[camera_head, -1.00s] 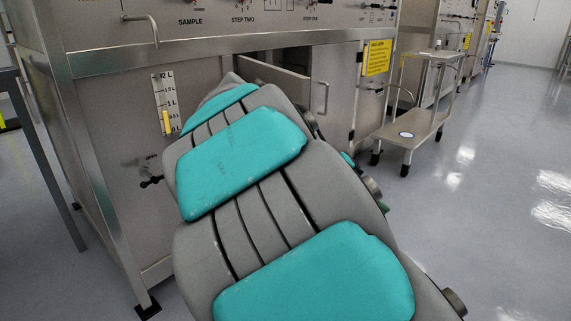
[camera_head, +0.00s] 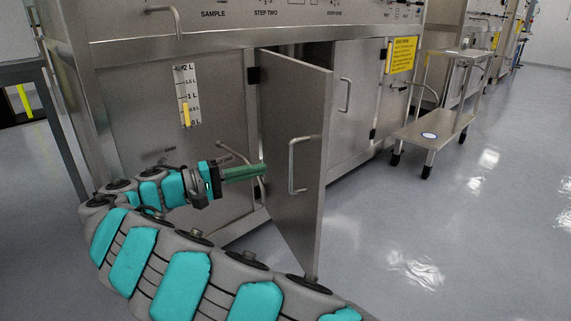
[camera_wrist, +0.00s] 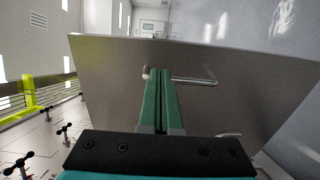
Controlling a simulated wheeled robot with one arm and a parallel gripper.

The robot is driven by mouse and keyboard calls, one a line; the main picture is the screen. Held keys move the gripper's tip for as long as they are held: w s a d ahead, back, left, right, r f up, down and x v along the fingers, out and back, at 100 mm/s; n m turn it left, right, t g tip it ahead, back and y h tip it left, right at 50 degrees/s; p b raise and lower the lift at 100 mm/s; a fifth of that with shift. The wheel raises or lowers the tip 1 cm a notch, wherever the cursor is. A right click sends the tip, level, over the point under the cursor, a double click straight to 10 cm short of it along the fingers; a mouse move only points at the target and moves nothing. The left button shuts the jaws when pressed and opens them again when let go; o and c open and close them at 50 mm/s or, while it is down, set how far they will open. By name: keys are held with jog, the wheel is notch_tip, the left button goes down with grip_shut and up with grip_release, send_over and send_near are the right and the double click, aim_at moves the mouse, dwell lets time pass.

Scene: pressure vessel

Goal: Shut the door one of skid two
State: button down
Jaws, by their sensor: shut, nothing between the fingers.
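The cabinet door (camera_head: 309,215) is a steel panel hinged at its left edge, standing well open and swung out toward me. Its bar handle (camera_head: 292,165) is on the face I see; the handle also shows in the wrist view (camera_wrist: 195,81), across the door panel (camera_wrist: 105,88). My gripper (camera_head: 264,169) has green fingers, shut and empty, pointing right at this face, left of the handle. In the wrist view, the fingertips (camera_wrist: 160,70) overlap the door near one end of the handle. I cannot tell whether they touch it.
A neighbouring cabinet door (camera_head: 355,105) to the right is shut. A steel cart (camera_head: 437,130) stands farther right. A pipe handle (camera_head: 235,152) sticks out of the panel behind my gripper. The floor (camera_head: 460,235) to the right is clear.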

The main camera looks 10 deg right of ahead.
aim_at(318, 157)
jog(key=x, duration=1.3)
jog(key=shift+d+b, duration=0.3)
jog(key=shift+w, duration=0.1)
